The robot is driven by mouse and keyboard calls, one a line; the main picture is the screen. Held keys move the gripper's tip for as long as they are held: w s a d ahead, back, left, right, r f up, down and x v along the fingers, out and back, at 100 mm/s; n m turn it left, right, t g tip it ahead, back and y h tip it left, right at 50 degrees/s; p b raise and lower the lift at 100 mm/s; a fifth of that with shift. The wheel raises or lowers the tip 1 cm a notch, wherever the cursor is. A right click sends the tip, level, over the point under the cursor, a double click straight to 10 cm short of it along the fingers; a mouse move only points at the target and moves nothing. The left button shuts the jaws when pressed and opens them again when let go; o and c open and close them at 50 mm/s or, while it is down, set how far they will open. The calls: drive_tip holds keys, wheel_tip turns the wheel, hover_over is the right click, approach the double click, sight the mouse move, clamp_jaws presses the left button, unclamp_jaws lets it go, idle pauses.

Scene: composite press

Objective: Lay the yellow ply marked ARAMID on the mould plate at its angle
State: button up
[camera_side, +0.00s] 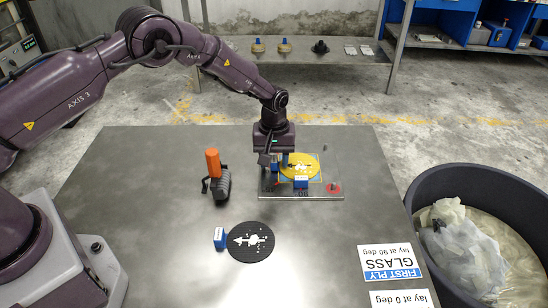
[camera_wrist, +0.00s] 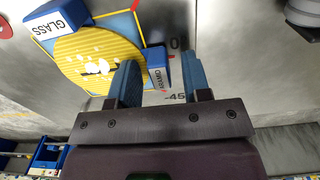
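The yellow ply (camera_side: 297,163) is a round sheet lying flat on the mould plate (camera_side: 318,193); it also shows in the wrist view (camera_wrist: 85,60) with white patches. A blue tab (camera_wrist: 158,65) stands at its edge, its lettering too small to read surely. A second blue tab marked GLASS (camera_wrist: 45,22) sits at another edge, also seen in the side view (camera_side: 301,182). My gripper (camera_wrist: 163,75) is over the plate's left part, fingers apart, with the first tab between them, nearer the left finger. Plate marks 0 and -45 show beside the fingers.
A black round ply (camera_side: 255,243) with a blue tab (camera_side: 220,238) lies on the table front. An orange-handled roller (camera_side: 213,163) stands left of the plate. A red disc (camera_side: 334,188) is at the plate's right. Instruction cards (camera_side: 390,263) and a bin (camera_side: 430,190) are right.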

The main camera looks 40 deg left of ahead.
drive_tip(key=shift+r, duration=0.1)
drive_tip(key=s+a+r+m+t, duration=0.1)
drive_tip(key=s+r, duration=0.2)
drive_tip(key=r, duration=0.9)
drive_tip(key=s+r+m, duration=0.1)
drive_tip(key=s+r, duration=0.1)
drive_tip(key=r, duration=1)
drive_tip(key=s+r+m+t, duration=0.2)
drive_tip(key=s+r, duration=0.6)
drive_tip(key=s, duration=0.1)
drive_tip(key=s+m+t, duration=0.1)
drive_tip(key=s+m, duration=0.1)
drive_tip(key=s, duration=0.7)
drive_tip(key=s+a+r+m+t, duration=0.1)
drive_tip(key=s+m, duration=0.2)
drive_tip(key=s, duration=0.6)
drive_tip(key=shift+s+a+t, duration=0.25)
drive_tip(key=shift+a+t, duration=0.05)
